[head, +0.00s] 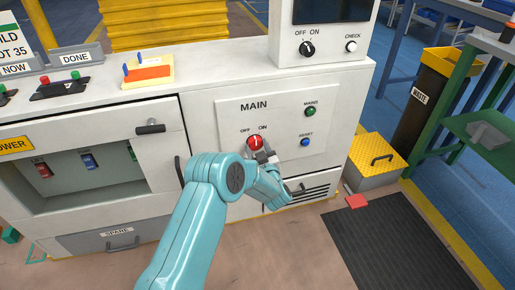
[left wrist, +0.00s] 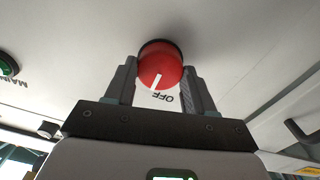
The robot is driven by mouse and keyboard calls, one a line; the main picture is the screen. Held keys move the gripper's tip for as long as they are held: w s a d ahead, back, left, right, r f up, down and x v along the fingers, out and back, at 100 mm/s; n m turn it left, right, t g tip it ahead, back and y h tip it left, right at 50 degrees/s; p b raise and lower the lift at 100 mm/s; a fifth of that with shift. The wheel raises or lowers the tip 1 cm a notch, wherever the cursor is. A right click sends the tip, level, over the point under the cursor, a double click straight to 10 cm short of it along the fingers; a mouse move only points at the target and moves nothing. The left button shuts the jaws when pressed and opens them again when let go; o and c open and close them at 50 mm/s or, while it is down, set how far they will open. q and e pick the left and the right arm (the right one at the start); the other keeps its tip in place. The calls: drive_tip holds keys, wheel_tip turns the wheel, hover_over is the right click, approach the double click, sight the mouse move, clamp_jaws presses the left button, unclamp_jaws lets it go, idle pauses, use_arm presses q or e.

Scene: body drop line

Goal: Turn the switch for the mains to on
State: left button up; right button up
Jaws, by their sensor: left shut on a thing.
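The mains switch (head: 255,142) is a round red knob with a white mark, on the white MAIN panel (head: 225,128) below the words OFF and ON. My left gripper (head: 263,154) is at the knob, its arm reaching up from below. In the left wrist view the knob (left wrist: 160,66) sits between the two fingers of my left gripper (left wrist: 160,88), which is shut on it. Its white mark points down, close beside the upside-down OFF label (left wrist: 165,97). The ON label is not visible in the wrist view. My right gripper is not in view.
A green MAINS lamp or button (head: 310,111) and a blue RESET button (head: 305,142) are right of the switch. A second, black OFF/ON knob (head: 307,49) is on the upper box. A yellow-lidded box (head: 375,150) stands right of the cabinet, near a dark mat (head: 405,240).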

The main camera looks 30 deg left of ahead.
use_arm(q)
drive_tip(key=m+p, duration=0.1)
drive_tip(key=m, duration=0.5)
drive_tip(key=shift+f, duration=0.1)
drive_tip(key=shift+m, duration=0.3)
idle(0.3)
drive_tip(key=o, duration=1.1)
drive_tip(key=shift+c, duration=0.2)
drive_tip(key=p+v, duration=0.3)
drive_tip(key=v, duration=1.3)
drive_tip(key=shift+s+p, duration=0.2)
drive_tip(key=shift+p, duration=0.2)
drive_tip(key=shift+d, duration=0.15)
